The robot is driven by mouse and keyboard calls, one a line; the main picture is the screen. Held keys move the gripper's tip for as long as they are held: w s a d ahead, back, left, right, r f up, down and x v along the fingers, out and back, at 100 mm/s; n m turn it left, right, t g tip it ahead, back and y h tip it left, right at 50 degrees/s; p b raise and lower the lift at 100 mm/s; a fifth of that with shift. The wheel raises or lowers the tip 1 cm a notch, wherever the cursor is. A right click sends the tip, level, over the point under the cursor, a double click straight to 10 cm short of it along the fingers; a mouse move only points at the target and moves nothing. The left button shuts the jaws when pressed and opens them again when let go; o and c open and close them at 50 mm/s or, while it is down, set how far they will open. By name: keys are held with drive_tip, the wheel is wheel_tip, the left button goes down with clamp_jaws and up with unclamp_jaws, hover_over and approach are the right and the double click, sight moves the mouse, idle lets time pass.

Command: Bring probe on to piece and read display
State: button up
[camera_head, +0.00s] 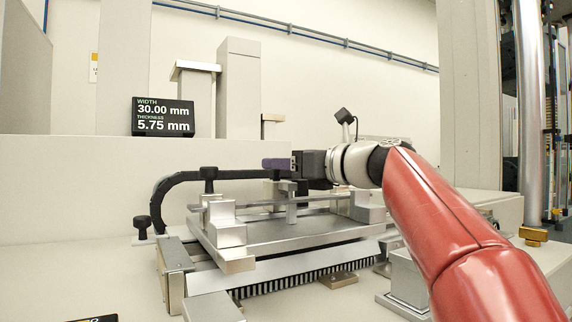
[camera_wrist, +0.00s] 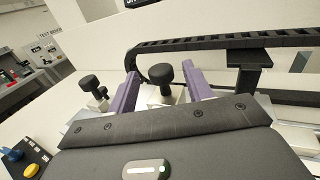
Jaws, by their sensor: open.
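The display (camera_head: 162,117) stands at the back left and reads width 30.00 mm, thickness 5.75 mm. The piece appears to be the thin flat bar (camera_head: 264,204) lying across metal blocks on the fixture. A small metal post (camera_head: 292,210) stands at the bar below my gripper; it may be the probe, but I cannot tell. My gripper (camera_head: 270,163) is above the bar. In the wrist view its purple fingers (camera_wrist: 158,62) are spread apart. A black knob (camera_wrist: 158,73) shows between them, and no contact with either finger is visible.
A black cable chain (camera_head: 172,183) curves along the fixture's back left. Another black knob (camera_head: 208,174) stands on the left block. The metal stage (camera_head: 270,235) sits over a toothed rail (camera_head: 300,278). A tall steel column (camera_head: 532,110) stands at right.

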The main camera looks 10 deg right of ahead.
drive_tip(key=v, duration=0.7)
drive_tip(key=shift+s+d+b, duration=0.3)
drive_tip(key=shift+d+b, duration=0.05)
drive_tip(key=shift+b, duration=0.05)
idle(0.8)
